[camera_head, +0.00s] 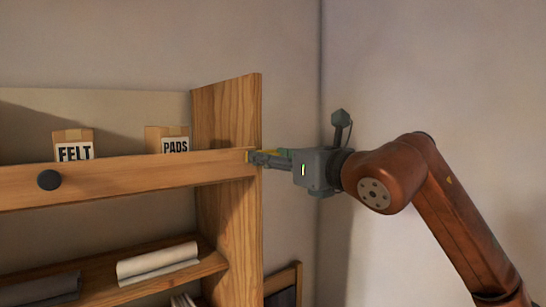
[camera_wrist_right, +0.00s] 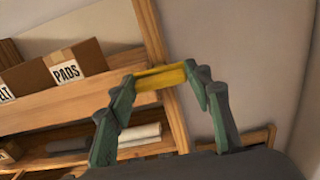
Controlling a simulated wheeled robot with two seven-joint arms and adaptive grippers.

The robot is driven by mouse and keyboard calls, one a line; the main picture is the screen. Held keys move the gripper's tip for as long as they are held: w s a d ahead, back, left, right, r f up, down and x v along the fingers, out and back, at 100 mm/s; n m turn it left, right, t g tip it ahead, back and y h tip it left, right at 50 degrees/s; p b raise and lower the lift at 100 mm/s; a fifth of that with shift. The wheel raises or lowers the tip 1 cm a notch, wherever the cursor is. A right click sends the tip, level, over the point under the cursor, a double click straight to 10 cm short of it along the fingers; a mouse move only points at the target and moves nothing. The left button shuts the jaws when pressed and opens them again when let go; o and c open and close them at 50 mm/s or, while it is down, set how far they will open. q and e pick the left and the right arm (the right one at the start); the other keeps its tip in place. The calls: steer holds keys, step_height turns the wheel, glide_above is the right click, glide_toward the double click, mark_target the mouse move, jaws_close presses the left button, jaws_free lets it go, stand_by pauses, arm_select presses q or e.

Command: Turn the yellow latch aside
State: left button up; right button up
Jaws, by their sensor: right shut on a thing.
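The yellow latch (camera_wrist_right: 160,78) sits at the right end of the wooden rail, by the shelf's upright side panel. In the right wrist view it lies between the fingertips of my right gripper (camera_wrist_right: 166,84), which is shut on it. In the head view my right gripper (camera_head: 256,157) reaches in from the right against the panel edge, and only a little of the latch (camera_head: 249,155) shows. The wooden rail (camera_head: 120,176) with a round black knob (camera_head: 49,180) runs across the shelf front. My left gripper is not in view.
Behind the rail stand a cardboard box marked FELT (camera_head: 75,150) and one marked PADS (camera_head: 170,140). A white roll (camera_head: 157,262) lies on the lower shelf. The shelf's side panel (camera_head: 228,120) stands beside my gripper. A wall is close on the right.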

steer(key=shift+c, duration=1)
steer(key=shift+s+a+f+n+p, duration=0.1)
steer(key=shift+n+p, duration=0.85)
steer(key=shift+n, duration=3.55)
steer(key=shift+a+f+n+p, duration=0.1)
steer(key=shift+n+p, duration=0.85)
steer(key=shift+n, duration=3.55)
steer(key=o, duration=1.2)
steer(key=shift+c, duration=0.2)
